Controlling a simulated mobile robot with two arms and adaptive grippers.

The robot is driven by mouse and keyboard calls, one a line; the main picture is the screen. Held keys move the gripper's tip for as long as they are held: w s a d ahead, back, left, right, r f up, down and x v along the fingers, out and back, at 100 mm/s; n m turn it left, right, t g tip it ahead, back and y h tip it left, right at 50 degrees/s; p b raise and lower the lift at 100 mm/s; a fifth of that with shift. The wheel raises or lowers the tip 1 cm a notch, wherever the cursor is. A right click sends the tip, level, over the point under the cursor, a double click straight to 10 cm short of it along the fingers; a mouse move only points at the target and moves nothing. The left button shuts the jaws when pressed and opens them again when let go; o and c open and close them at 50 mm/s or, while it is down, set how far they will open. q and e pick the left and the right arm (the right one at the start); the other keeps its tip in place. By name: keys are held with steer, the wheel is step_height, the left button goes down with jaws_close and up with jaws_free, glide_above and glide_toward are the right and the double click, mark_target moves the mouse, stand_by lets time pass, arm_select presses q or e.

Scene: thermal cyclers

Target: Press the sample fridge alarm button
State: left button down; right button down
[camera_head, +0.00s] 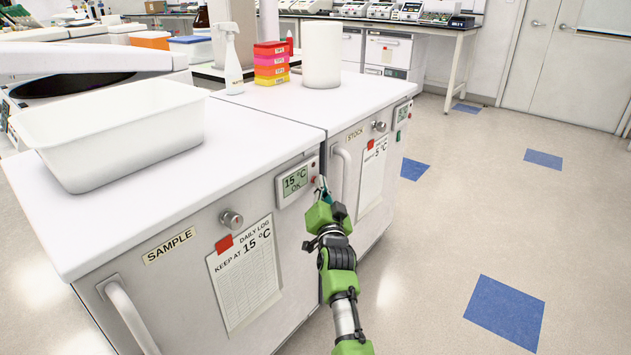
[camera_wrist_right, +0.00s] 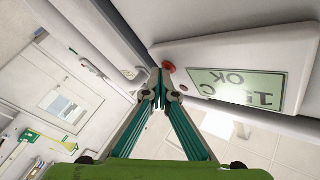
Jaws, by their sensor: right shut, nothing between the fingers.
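The sample fridge (camera_head: 165,285) stands at the front, with a "SAMPLE" label and a daily log sheet. Its display panel (camera_head: 297,182) is at the upper right of the door and reads 15 °C OK; it also shows upside down in the right wrist view (camera_wrist_right: 235,84). A small red alarm button (camera_wrist_right: 169,67) sits beside the display. My right gripper (camera_head: 320,183) is at the panel's right edge, and its fingers (camera_wrist_right: 160,98) are shut and empty, close to the button. I cannot tell whether they touch it. My left gripper is not in view.
The stock fridge (camera_head: 376,180) adjoins on the right, with a handle (camera_head: 341,175) close to my right gripper. A white tub (camera_head: 110,135), spray bottle (camera_head: 231,60) and coloured boxes (camera_head: 271,63) stand on top. The floor (camera_head: 425,270) to the right is clear.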

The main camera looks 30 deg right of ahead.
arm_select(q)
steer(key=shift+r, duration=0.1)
arm_select(e)
steer(key=shift+s, duration=0.1)
arm_select(q)
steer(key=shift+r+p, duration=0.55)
steer(key=shift+p, duration=0.15)
arm_select(e)
steer(key=shift+s+d, duration=0.25)
steer(key=shift+s, duration=0.4)
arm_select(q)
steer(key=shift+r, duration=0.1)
arm_select(e)
steer(key=shift+s, duration=0.1)
